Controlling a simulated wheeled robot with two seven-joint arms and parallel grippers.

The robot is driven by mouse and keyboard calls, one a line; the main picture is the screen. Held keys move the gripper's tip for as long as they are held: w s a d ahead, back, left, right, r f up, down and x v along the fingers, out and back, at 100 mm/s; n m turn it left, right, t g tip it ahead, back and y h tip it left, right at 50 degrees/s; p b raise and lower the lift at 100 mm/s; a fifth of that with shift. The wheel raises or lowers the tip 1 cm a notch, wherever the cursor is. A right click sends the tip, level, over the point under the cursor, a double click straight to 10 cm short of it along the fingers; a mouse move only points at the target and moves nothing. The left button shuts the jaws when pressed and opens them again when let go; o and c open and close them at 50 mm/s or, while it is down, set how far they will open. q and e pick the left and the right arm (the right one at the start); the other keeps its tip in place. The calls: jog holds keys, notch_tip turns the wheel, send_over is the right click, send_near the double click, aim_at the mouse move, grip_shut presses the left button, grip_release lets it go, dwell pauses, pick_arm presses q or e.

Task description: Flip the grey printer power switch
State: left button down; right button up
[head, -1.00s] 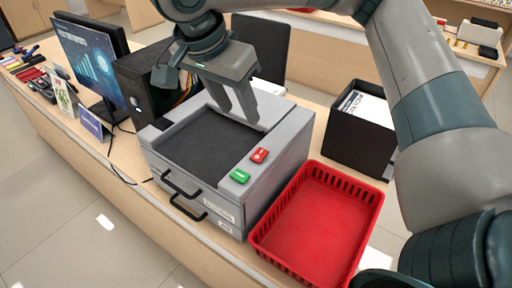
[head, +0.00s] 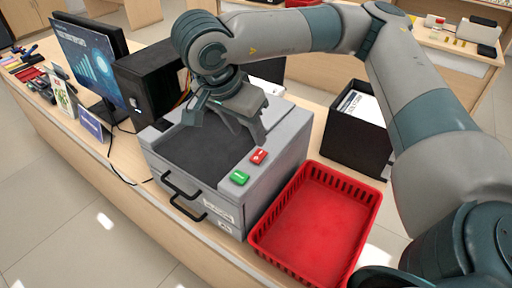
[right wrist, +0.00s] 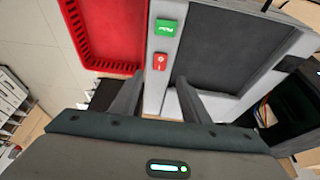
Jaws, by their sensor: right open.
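The grey printer (head: 278,160) stands on the counter with a dark recessed top. A green button (head: 239,177) and a red button (head: 258,157) sit on its right top rim. Both also show in the right wrist view, the green one (right wrist: 165,27) farther from my fingers than the red one (right wrist: 159,61). I cannot tell which is the power switch. My right gripper (head: 251,132) is open and empty above the rear of the printer top. In the right wrist view the red button lies ahead of the gap between its fingers (right wrist: 157,91), apart from them. My left gripper is out of view.
A red basket (head: 262,231) stands right of the printer. A black box with papers (head: 352,146) is behind the basket. A black computer case (head: 140,90) and a monitor (head: 85,58) stand to the left. Black handles (head: 183,196) stick out from the printer's front.

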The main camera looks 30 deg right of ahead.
aim_at(259, 155)
jog(key=p+x, duration=0.1)
jog(key=x, duration=0.6)
jog(key=shift+d+f, duration=0.15)
jog(key=shift+f, duration=0.1)
jog(key=shift+w+d+f, duration=0.15)
jog(key=shift+d+f, duration=0.1)
jog(key=shift+f, duration=0.4)
jog(key=shift+d+f, duration=0.1)
jog(key=shift+f, duration=0.15)
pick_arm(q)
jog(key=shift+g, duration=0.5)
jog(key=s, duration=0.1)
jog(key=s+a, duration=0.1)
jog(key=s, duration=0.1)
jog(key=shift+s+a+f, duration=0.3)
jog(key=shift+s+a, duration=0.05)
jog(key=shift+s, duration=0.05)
pick_arm(e)
jog(key=shift+f, duration=0.1)
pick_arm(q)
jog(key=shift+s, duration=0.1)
